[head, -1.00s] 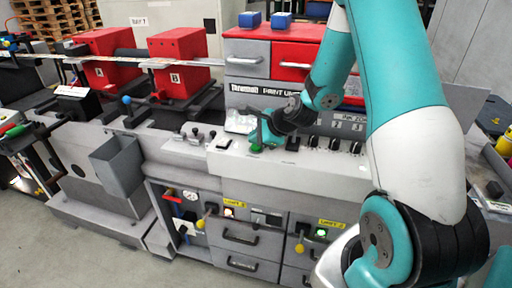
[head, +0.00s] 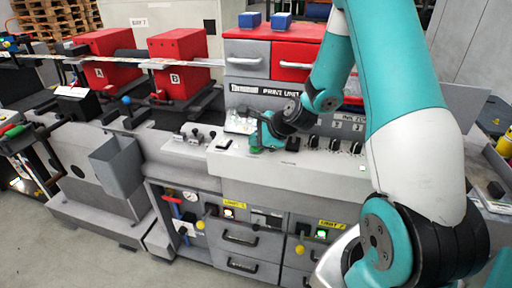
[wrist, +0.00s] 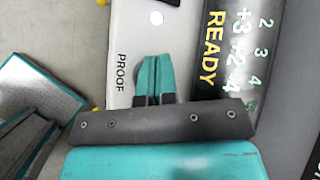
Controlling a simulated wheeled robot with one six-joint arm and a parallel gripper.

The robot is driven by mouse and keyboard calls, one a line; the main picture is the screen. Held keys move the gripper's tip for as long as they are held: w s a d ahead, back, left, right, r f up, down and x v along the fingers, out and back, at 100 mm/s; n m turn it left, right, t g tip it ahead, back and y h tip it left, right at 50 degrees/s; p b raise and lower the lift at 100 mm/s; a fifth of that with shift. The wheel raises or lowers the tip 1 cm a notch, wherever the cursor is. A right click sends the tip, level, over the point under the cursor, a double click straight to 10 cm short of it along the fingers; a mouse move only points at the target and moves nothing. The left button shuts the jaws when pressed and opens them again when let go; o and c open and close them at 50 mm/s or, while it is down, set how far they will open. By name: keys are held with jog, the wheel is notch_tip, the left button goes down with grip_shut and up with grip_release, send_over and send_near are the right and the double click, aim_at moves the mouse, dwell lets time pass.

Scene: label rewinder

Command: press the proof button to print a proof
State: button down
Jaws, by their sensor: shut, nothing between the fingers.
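My gripper (head: 259,143) points down at the light console top of the print unit, its teal fingers together and empty. In the wrist view the closed fingertips (wrist: 153,72) lie over the pale panel beside the printed word PROOF (wrist: 121,72). A small green patch, seemingly the proof button (head: 255,150), shows at the fingertips in the head view. The dark display (wrist: 225,60) right of the fingers reads READY.
Several black knobs (head: 333,143) stand on the console right of my gripper. Small levers (head: 196,136) stand to its left. Red boxes A and B (head: 176,66) are at the back left. Drawers (head: 238,236) line the front below. The floor at the left front is clear.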

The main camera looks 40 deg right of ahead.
jog(key=shift+f, duration=0.2)
jog(key=shift+r, duration=0.1)
jog(key=shift+r+p, duration=0.75)
jog(key=shift+r, duration=0.1)
notch_tip(320, 180, up, 5)
jog(key=p, duration=0.4)
jog(key=shift+r+p, duration=0.1)
jog(key=shift+p, duration=0.25)
dwell(0.4)
